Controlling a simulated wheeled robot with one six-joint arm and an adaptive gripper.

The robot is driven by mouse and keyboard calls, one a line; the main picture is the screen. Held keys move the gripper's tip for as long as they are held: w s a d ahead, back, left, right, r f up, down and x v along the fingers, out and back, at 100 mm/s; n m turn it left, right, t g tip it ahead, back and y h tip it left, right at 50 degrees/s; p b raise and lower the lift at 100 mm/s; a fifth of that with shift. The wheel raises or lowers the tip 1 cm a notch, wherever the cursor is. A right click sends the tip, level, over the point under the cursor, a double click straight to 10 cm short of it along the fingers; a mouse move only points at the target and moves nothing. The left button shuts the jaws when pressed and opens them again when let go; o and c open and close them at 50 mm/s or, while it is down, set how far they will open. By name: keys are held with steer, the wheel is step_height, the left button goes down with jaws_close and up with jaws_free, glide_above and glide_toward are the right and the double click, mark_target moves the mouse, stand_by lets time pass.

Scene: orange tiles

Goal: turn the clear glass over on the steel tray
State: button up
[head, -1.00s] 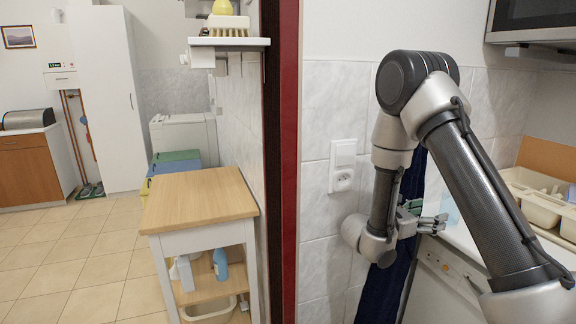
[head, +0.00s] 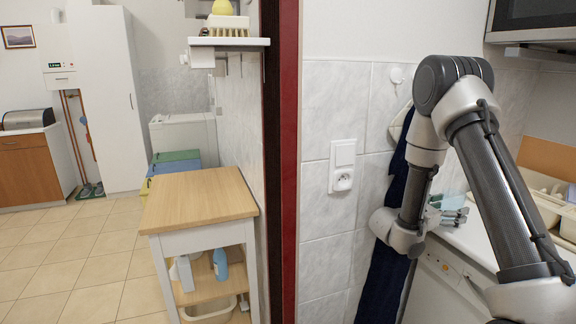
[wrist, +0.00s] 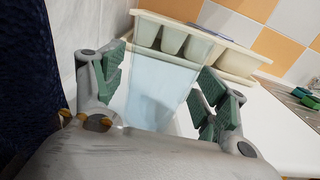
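The clear glass (wrist: 160,90) has a pale blue tint and fills the space between my fingers in the wrist view. In the head view the glass (head: 453,202) shows faintly on the white counter, partly behind my fingers. My gripper (wrist: 161,68) has green pads, one on each side of the glass. The pads look apart from its wall, so the gripper looks open around it. In the head view my gripper (head: 447,212) is at the counter's left end. The glass's lower part is hidden by my gripper. I cannot clearly identify the steel tray.
A cream compartment tray (wrist: 190,42) stands behind the glass. A grey metal surface (wrist: 300,94) with green items lies at far right in the wrist view. A dark blue cloth (head: 385,245) hangs close by my wrist at the left. White counter (wrist: 270,130) is clear right of my gripper.

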steer(key=c, duration=0.8)
step_height(320, 180, up, 9)
stand_by(0.4)
steer(key=m, duration=1.8)
